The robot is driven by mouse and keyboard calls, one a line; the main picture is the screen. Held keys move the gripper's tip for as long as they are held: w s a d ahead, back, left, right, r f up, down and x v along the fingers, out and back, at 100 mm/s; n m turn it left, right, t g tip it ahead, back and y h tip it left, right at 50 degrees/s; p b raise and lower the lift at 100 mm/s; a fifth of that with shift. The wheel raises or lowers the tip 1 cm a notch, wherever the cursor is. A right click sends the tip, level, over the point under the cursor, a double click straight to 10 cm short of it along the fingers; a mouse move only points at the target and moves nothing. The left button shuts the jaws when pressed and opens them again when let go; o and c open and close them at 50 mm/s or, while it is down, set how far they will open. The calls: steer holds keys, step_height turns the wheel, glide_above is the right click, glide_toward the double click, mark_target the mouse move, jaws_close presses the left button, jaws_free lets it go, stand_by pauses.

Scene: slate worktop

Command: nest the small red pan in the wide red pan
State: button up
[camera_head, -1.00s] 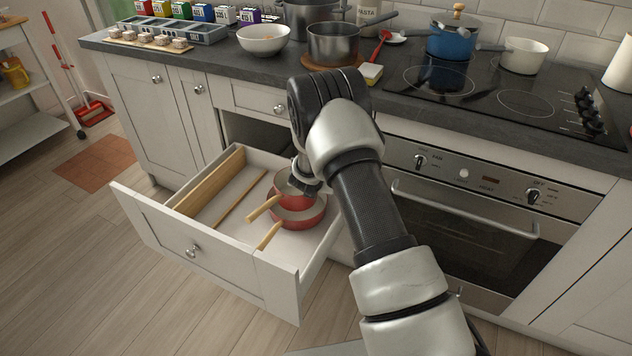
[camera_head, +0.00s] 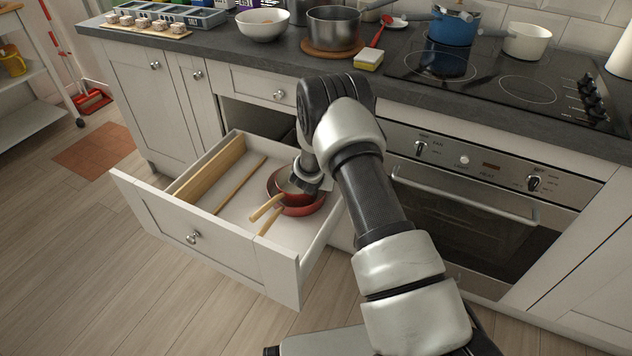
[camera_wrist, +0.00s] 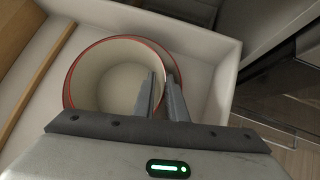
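The small red pan (camera_head: 279,183), cream inside with a wooden handle (camera_head: 266,208), is in the open drawer, over the wide red pan (camera_head: 306,209). In the wrist view the small pan (camera_wrist: 112,88) fills the middle, and the wide pan's rim (camera_wrist: 181,82) shows past its right side. My gripper (camera_wrist: 162,88) is shut on the small pan's right wall, one finger inside and one outside. In the head view my gripper (camera_head: 305,182) hides part of both pans. I cannot tell whether the small pan touches the wide pan's floor.
The open drawer (camera_head: 205,226) has wooden dividers (camera_head: 211,172) at its left. Its right wall is close to the pans. The worktop (camera_head: 285,55) above holds a white bowl (camera_head: 262,24), a grey pot (camera_head: 334,28) and a yellow sponge (camera_head: 368,60).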

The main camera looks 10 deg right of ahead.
steer(key=shift+o, duration=1.2)
steer(key=shift+f, duration=0.1)
steer(key=p+v, duration=0.3)
steer(key=v, duration=1.4)
steer(key=shift+r+p, duration=0.3)
steer(key=shift+p, duration=0.1)
